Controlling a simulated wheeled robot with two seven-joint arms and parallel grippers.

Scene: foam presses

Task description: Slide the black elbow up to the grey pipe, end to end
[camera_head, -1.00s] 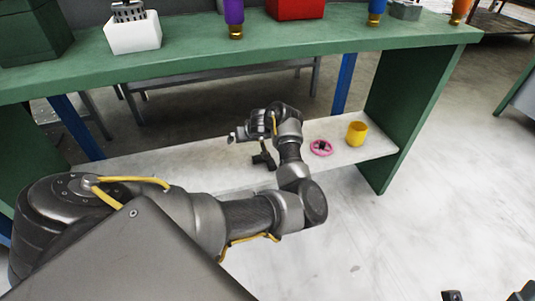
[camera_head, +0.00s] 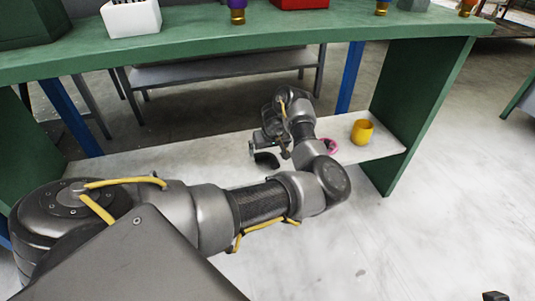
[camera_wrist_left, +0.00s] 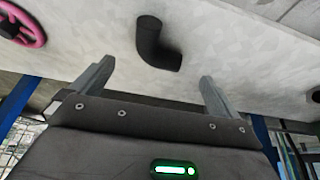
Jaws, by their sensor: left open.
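The black elbow (camera_head: 266,160) lies on the pale lower shelf, beside my left gripper (camera_head: 266,146) in the head view. In the left wrist view the elbow (camera_wrist_left: 155,46) is a bent black tube lying on the shelf just beyond the fingertips. My left gripper (camera_wrist_left: 158,71) is open and empty, its two grey fingers apart with the elbow ahead of the gap between them. I cannot make out the grey pipe in either view. A small dark piece at the bottom right of the head view looks like part of my right gripper (camera_head: 495,296); its jaws cannot be judged.
A pink handwheel (camera_head: 330,146) and a yellow cup (camera_head: 362,132) stand on the shelf right of my left gripper. The green bench top (camera_head: 200,61) overhangs the shelf, with a white bin (camera_head: 131,19) on it. A green side panel (camera_head: 420,110) closes the right end.

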